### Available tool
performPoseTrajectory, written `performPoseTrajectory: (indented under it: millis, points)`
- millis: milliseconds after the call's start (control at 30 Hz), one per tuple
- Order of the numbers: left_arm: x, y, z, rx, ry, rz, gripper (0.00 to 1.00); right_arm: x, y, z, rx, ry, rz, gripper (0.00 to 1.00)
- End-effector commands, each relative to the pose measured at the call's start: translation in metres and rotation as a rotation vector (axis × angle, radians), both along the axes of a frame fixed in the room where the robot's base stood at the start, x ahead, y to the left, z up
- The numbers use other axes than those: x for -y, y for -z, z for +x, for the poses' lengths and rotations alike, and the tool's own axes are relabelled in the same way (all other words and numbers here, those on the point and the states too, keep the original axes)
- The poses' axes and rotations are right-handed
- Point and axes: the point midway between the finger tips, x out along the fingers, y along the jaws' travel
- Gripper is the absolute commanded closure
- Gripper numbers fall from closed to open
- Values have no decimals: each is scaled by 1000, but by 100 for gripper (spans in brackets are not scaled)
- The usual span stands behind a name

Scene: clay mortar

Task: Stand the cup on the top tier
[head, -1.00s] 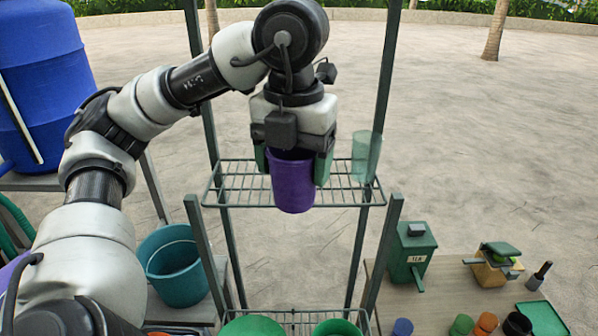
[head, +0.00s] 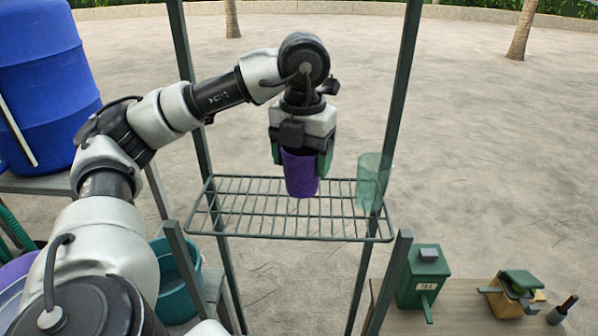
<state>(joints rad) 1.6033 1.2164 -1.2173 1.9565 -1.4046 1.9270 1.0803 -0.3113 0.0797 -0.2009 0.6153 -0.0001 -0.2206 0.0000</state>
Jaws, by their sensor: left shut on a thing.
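A purple cup (head: 300,175) is upright in my left gripper (head: 302,155), whose green-padded fingers are shut on its sides. The top tier (head: 262,228) is a green wire rack between dark posts. The cup shows in front of the rack's back part, over its middle. I cannot tell whether its base touches the wires or hangs above them. A translucent green tumbler (head: 372,182) stands at the right end of the same tier. My right gripper is not in view.
A blue barrel (head: 45,85) stands at the left. A teal bucket (head: 175,285) is below left of the rack. The tier's front left is bare.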

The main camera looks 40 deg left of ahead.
Motion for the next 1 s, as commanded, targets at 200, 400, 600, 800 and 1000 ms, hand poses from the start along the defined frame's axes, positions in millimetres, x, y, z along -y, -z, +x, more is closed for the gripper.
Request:
performPoseTrajectory:
  millis: [200, 400, 600, 800, 1000]
  points:
    - [-22, 14, 16, 0, -1, 0, 51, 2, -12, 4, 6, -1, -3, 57]
    - [-24, 35, 17, -4, 1, 2, 51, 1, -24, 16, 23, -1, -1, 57]
    - [-24, 56, 18, 1, 0, 0, 51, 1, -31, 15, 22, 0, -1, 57]
    - [-23, 58, 18, 2, 0, 0, 51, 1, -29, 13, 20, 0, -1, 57]
    - [-23, 61, 18, 1, 0, -1, 23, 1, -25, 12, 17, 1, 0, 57]
